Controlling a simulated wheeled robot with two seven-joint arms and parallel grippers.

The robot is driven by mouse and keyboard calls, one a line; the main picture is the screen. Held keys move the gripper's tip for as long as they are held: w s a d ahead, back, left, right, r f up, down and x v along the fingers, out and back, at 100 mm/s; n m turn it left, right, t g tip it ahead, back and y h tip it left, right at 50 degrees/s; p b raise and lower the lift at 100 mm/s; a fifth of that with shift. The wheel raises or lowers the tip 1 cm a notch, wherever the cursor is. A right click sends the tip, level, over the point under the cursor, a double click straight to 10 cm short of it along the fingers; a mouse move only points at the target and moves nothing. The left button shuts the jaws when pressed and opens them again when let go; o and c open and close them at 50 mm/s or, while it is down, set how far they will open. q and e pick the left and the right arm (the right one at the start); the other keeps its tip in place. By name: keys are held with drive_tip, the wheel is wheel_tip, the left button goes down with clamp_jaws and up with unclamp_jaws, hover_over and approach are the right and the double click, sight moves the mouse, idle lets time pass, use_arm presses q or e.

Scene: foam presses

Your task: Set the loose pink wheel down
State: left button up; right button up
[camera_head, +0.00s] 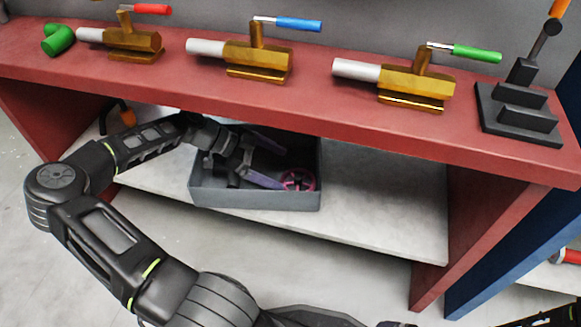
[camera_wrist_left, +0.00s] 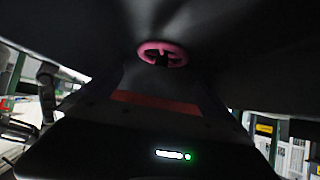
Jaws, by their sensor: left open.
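The pink wheel (camera_head: 287,177) is in the front right corner of a grey bin (camera_head: 255,199) on the low shelf. My left gripper (camera_head: 276,165) reaches into the bin with its purple fingers spread. The lower finger points at the wheel, close to its left side, and the wheel is not clamped. In the left wrist view the wheel (camera_wrist_left: 162,45) shows as a pink ring ahead in the dark. Whether a finger touches it is unclear. Only a dark bit at the bottom edge of the head view may be my right gripper.
Above the bin runs a red bench top (camera_head: 305,101). On it stand several brass presses with red, blue and green handles, a green bent pipe (camera_head: 58,40) and a dark stepped stand (camera_head: 518,108). The pale shelf (camera_head: 380,206) right of the bin is bare.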

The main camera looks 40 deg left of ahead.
use_arm(q)
drive_tip(key=shift+p+v, duration=0.5)
drive_tip(key=shift+v, duration=1.7)
